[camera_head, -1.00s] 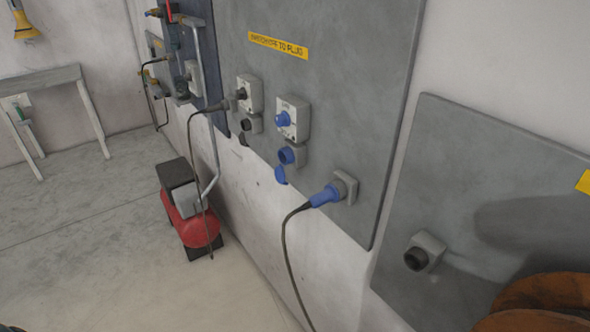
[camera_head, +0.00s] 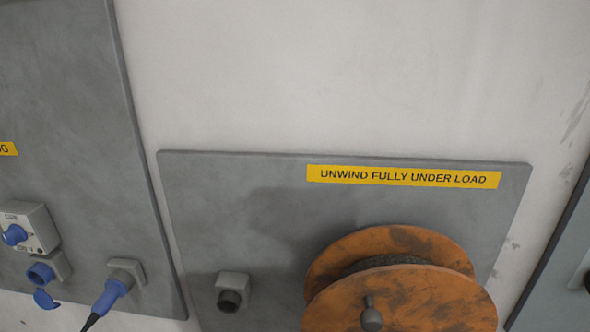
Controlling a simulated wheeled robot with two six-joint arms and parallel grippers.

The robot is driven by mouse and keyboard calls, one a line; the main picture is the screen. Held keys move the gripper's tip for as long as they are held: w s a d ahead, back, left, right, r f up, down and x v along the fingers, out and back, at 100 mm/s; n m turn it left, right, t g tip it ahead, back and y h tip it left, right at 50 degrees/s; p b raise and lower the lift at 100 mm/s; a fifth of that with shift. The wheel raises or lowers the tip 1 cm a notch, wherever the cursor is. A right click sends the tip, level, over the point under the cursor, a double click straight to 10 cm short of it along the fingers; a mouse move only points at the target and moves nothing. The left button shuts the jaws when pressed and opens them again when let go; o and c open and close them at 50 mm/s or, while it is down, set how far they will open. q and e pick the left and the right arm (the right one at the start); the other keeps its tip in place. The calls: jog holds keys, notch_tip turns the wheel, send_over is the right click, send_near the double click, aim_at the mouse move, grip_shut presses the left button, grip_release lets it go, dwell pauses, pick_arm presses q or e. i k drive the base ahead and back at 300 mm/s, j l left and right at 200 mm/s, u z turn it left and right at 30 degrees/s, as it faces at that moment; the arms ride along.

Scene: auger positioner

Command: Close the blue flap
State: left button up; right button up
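The blue flap (camera_head: 46,299) hangs open below the blue socket (camera_head: 41,273) at the lower left, on the grey wall panel. The socket's round blue opening is uncovered. Above it is a switch box with a blue knob (camera_head: 14,235). To the right, a blue plug (camera_head: 110,296) with a black cable sits in a grey outlet. Neither of my grippers is in view.
A grey panel (camera_head: 230,185) with a yellow "UNWIND FULLY UNDER LOAD" label (camera_head: 403,177) carries an orange cable reel (camera_head: 405,302) and a grey socket with a dark opening (camera_head: 231,290). Another dark panel (camera_head: 560,260) stands at the right edge.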

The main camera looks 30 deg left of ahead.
aim_at(44, 301)
jog(key=k+j+z, duration=0.5)
jog(key=j, duration=0.25)
jog(key=k+j+z, duration=0.45)
jog(key=j, duration=0.15)
jog(key=k+j+z, duration=0.5)
jog(key=k+l, duration=0.05)
